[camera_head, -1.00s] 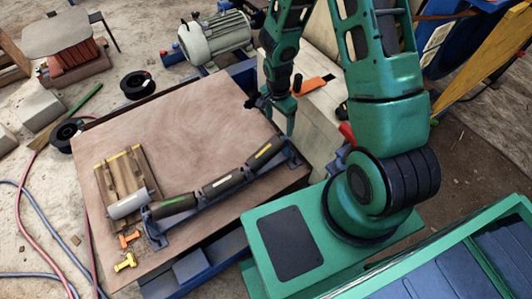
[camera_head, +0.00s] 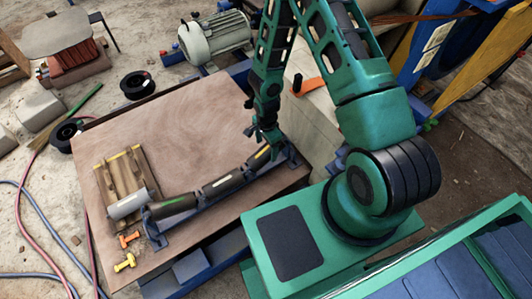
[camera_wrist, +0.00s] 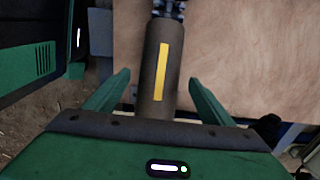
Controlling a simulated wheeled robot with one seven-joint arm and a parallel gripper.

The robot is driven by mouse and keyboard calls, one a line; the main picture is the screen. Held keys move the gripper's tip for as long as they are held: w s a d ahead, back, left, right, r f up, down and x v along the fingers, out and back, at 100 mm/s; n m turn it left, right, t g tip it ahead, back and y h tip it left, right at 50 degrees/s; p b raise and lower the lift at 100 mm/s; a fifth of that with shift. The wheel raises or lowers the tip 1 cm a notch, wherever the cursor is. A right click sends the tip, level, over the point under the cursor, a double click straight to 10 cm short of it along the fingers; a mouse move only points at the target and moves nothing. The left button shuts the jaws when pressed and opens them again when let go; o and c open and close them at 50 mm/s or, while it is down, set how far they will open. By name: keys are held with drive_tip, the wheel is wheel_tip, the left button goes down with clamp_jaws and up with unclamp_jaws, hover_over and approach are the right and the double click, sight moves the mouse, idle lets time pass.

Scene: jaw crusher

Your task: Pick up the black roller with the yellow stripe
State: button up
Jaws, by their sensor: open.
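The black roller with the yellow stripe (camera_wrist: 152,62) lies between the two green fingers of my gripper (camera_wrist: 157,95) in the wrist view, its stripe facing the camera. The fingers stand apart on either side of it, with gaps showing. In the head view the same roller (camera_head: 257,161) is the rightmost on a dark blue frame (camera_head: 210,203) on the table, partly hidden by my gripper (camera_head: 262,140), which is just above it. A roller with a white stripe (camera_head: 222,184) and one with a green stripe (camera_head: 173,207) lie to its left on the frame.
A grey roller (camera_head: 127,203) rests on a wooden pallet (camera_head: 122,175) at the table's left. An orange piece (camera_head: 129,239) and a yellow piece (camera_head: 125,262) lie at the front-left corner. The brown table top (camera_head: 190,125) is mostly clear behind the rollers.

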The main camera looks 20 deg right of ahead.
sight(266, 154)
drive_tip(key=shift+a+f, duration=0.1)
drive_tip(key=shift+f, duration=2.55)
drive_tip(key=c, duration=1.8)
drive_tip(key=shift+c, duration=0.4)
drive_tip(key=shift+r, duration=0.15)
